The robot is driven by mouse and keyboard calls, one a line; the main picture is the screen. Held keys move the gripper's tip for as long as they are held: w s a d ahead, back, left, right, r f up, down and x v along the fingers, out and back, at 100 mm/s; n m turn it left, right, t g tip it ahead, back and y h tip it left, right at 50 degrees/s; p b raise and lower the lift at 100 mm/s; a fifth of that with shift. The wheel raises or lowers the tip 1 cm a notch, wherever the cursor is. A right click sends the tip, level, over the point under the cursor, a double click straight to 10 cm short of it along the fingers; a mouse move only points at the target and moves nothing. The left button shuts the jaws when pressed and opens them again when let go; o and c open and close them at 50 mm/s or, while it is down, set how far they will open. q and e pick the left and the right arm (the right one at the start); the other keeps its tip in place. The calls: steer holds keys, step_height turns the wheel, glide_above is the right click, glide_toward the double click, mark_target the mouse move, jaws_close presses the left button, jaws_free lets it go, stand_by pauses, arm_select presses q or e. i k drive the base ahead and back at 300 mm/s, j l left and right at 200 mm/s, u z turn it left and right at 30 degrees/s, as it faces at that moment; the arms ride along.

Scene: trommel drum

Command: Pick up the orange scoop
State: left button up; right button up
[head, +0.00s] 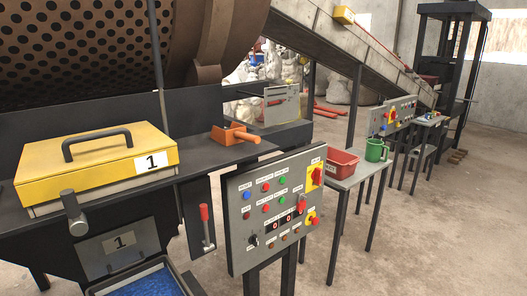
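The orange scoop (232,135) lies on the dark machine ledge, right of the yellow lidded box, with its rounded handle pointing right toward the ledge's edge. It stands apart from the yellow box and nothing covers it. Neither of my grippers shows in the head view.
The yellow box (95,160) marked 1 has a dark handle. A grey control panel (275,210) with buttons stands in front of the ledge. A red bin (341,164) and green mug (375,150) sit on a small table. A perforated drum (85,45) rises behind. Open floor lies right.

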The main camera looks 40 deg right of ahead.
mark_target(236, 134)
steer(key=z, duration=1.15)
steer(key=k+u, duration=0.1)
steer(key=k+j, duration=0.05)
